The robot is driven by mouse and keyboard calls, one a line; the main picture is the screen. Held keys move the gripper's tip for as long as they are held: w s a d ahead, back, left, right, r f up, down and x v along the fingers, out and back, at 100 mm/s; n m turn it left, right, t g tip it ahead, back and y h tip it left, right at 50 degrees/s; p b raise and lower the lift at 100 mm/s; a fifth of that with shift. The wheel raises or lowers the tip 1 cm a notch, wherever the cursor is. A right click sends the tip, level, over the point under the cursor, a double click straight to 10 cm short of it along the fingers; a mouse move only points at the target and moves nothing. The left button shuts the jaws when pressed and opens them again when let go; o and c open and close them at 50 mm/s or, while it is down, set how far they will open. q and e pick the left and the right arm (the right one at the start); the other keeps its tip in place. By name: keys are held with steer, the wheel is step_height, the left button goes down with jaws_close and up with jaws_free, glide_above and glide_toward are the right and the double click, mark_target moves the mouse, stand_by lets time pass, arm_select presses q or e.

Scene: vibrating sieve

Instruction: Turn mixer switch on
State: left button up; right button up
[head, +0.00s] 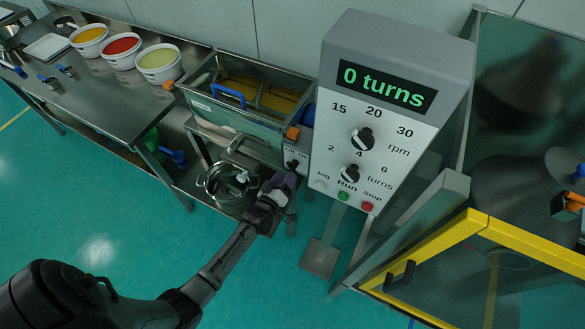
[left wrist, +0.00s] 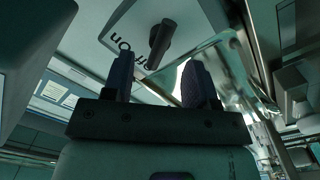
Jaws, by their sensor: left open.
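A dark rotary switch with an Off/On label (head: 292,164) sits on a small grey box at the right end of the sieve unit. In the left wrist view the switch handle (left wrist: 161,40) shows close up, just beyond the fingertips, with the label partly visible beside it. My left gripper (head: 284,184) is just below the switch in the head view. Its two fingers (left wrist: 158,75) are apart with nothing between them, and they appear not to touch the handle. Which setting the handle points to is hard to tell. My right gripper is not in view.
A control panel (head: 375,165) reading "0 turns", with two knobs and Jog, Run and Stop buttons, stands right of the switch. A steel pot (head: 205,183) sits below. A yellow-framed guard (head: 430,248) is at right.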

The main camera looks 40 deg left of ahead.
mark_target(292, 168)
arm_select(q)
steer(key=shift+w+a, duration=0.25)
steer(key=shift+w, duration=1)
steer(key=shift+w+a, duration=0.2)
steer(key=shift+w, duration=1)
steer(key=c, duration=0.9)
